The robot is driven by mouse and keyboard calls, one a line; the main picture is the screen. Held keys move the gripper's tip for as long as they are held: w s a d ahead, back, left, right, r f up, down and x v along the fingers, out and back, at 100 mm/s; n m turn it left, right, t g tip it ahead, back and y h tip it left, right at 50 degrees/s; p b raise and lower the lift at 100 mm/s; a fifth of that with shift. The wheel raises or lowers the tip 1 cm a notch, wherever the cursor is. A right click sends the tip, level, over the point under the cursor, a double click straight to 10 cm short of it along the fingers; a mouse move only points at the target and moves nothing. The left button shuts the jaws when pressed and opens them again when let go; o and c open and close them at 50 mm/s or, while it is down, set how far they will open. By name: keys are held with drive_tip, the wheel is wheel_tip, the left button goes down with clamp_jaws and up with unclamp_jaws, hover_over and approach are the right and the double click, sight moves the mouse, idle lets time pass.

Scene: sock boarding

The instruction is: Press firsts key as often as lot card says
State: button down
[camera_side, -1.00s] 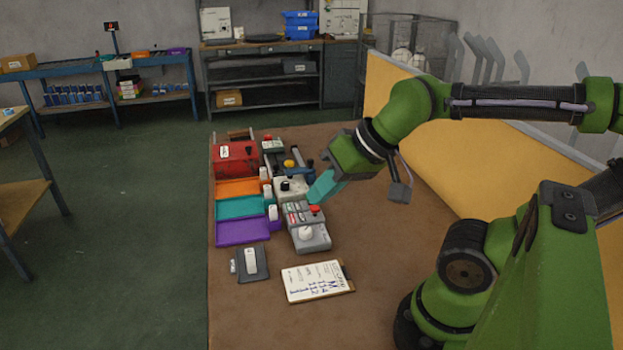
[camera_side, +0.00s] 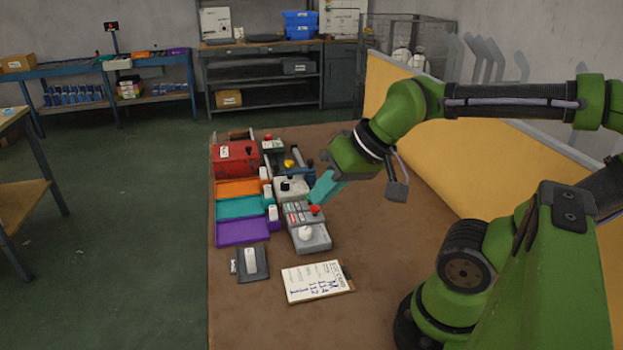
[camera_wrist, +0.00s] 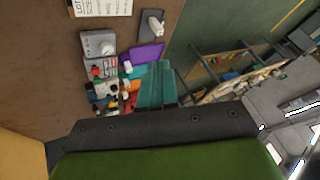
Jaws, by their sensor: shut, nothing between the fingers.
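The grey key box (camera_side: 308,229) stands on the brown table, with a round white knob, a red button and a row of small labelled keys on top. It also shows in the wrist view (camera_wrist: 97,57). The lot card (camera_side: 316,282) lies on a clipboard in front of it with handwritten marks too small to read for sure; part of it shows in the wrist view (camera_wrist: 102,5). My gripper (camera_side: 318,197), with teal fingers, is shut and empty. It hovers by the back of the key box, near the red button; contact cannot be told.
Orange, teal and purple trays (camera_side: 243,232) lie left of the key box, with a red box (camera_side: 236,158) behind them. A dark pad with a white item (camera_side: 252,262) lies at the front left. A yellow panel (camera_side: 480,150) borders the right side.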

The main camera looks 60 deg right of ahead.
drive_tip(key=w+d+f+m+y, duration=0.1)
drive_tip(key=w+d+f+m, duration=0.2)
drive_tip(key=w+d+m, duration=0.4)
drive_tip(key=w+d+f+m+t+y, duration=0.1)
drive_tip(key=w+d+f+m, duration=0.3)
drive_tip(key=d, duration=1.2)
drive_tip(key=w+m, duration=0.4)
drive_tip(key=m, duration=0.2)
drive_tip(key=shift+w+f, duration=0.25)
drive_tip(key=shift+w, duration=0.05)
drive_tip(key=shift+f, duration=0.1)
drive_tip(key=shift+f, duration=4.35)
drive_tip(key=shift+f, duration=0.4)
